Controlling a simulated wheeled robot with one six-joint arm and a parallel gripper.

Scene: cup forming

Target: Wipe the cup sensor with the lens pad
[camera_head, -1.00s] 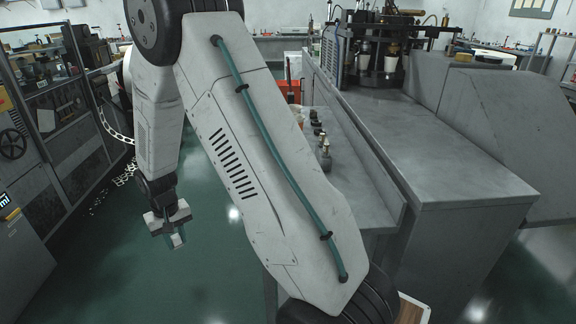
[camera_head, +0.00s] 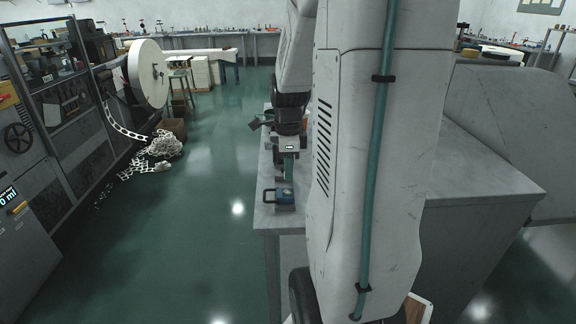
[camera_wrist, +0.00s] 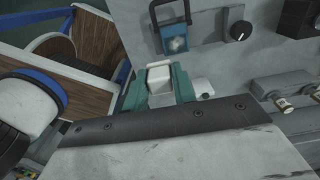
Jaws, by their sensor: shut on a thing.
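My gripper (camera_wrist: 160,88), with teal fingers, is shut on a small white block (camera_wrist: 160,77), which looks like the lens pad. In the head view my gripper (camera_head: 288,168) hangs over the left edge of the grey bench, largely hidden by my arm, and the block cannot be made out there.
The grey bench (camera_head: 480,175) runs along the right. Open green floor (camera_head: 180,260) is at left, with a white strip pile (camera_head: 162,145) beyond.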

